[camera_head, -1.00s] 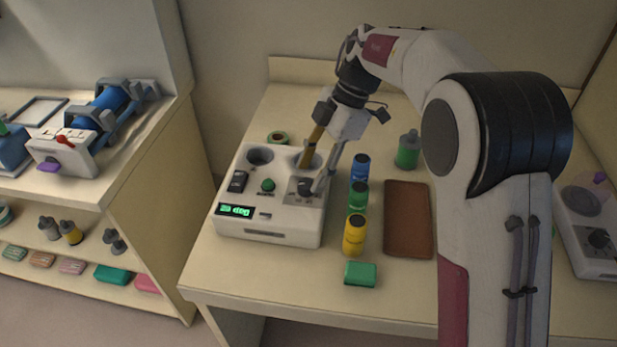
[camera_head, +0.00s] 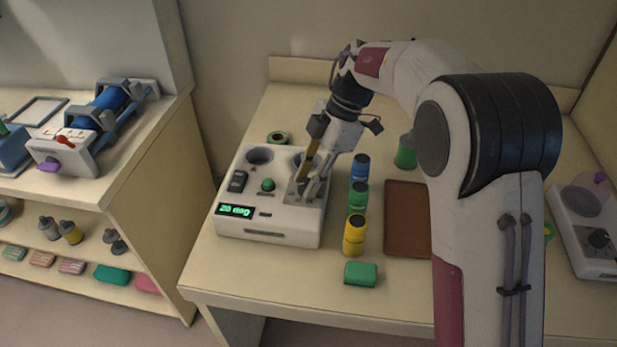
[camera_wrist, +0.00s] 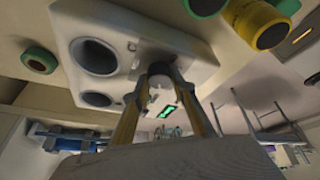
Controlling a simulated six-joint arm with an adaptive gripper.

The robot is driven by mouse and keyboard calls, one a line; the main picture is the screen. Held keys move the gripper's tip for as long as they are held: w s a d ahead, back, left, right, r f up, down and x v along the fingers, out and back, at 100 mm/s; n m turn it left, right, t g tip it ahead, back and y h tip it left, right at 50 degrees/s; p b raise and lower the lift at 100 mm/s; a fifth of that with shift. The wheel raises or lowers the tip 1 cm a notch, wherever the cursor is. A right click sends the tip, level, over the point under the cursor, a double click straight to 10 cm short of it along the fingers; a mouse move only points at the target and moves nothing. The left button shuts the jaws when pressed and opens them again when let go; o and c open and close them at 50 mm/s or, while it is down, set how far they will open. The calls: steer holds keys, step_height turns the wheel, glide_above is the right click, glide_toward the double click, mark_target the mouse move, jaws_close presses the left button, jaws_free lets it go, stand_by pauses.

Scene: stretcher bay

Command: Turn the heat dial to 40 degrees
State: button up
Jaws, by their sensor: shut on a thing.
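The heat unit (camera_head: 265,231) is a pale box on the table with two round wells, a black switch, a green button and a green display (camera_head: 234,211). The display appears to read 20 deg; its digits are small. The heat dial sits on the right part of the unit's top and is mostly hidden by my fingers. My gripper (camera_head: 303,191) points down at it from above, shut on the dial. In the wrist view, the two fingers of my gripper (camera_wrist: 161,72) come together at the unit's top; the knob between them is hard to make out.
Blue (camera_head: 360,167), green (camera_head: 358,196) and yellow (camera_head: 354,236) bottles stand close to the unit's right. A green ring (camera_head: 278,138) lies behind the unit.

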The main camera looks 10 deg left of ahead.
steer(key=shift+n, duration=0.5)
steer(key=n+g+h, duration=0.1)
steer(key=n, duration=0.2)
steer(key=shift+w, duration=0.1)
steer(key=shift+a+n+g+h, duration=0.1)
steer(key=shift+n+g+h, duration=0.45)
steer(key=shift+n, duration=1.15)
steer(key=o, duration=1.1)
steer(key=shift+w+r, duration=0.1)
steer(key=shift+r, duration=0.05)
steer(key=shift+v, duration=3.55)
